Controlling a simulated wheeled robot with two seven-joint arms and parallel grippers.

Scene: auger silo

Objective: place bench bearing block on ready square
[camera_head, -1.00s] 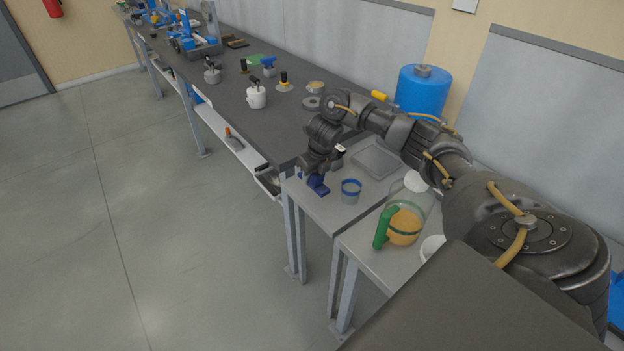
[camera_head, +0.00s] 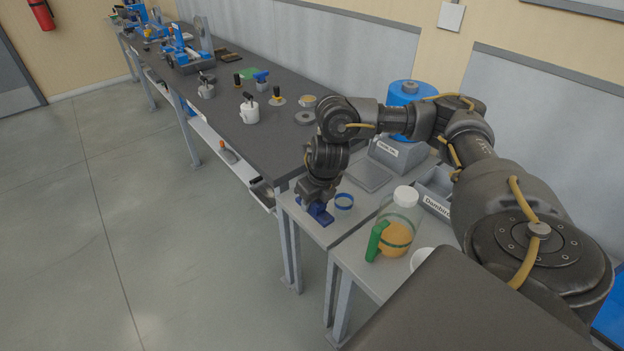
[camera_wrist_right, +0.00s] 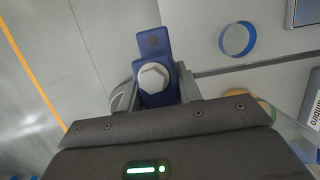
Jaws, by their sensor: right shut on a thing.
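The blue bearing block (camera_head: 320,213) is in my right gripper (camera_head: 313,199), at the front edge of the small grey side table (camera_head: 357,216). In the right wrist view the block (camera_wrist_right: 153,43) sits between the two fingers (camera_wrist_right: 154,92), with a pale hexagonal head on it. I cannot tell whether the block touches the table top. A flat grey square plate (camera_head: 369,176) lies farther back on the same table; I see no label marking it as the ready square. My left gripper is out of view.
A clear jug with a green handle (camera_head: 377,241) and grey labelled bins (camera_head: 397,154) are farther right. The long dark bench (camera_head: 232,119) holds several tools. Open floor (camera_head: 170,240) lies left.

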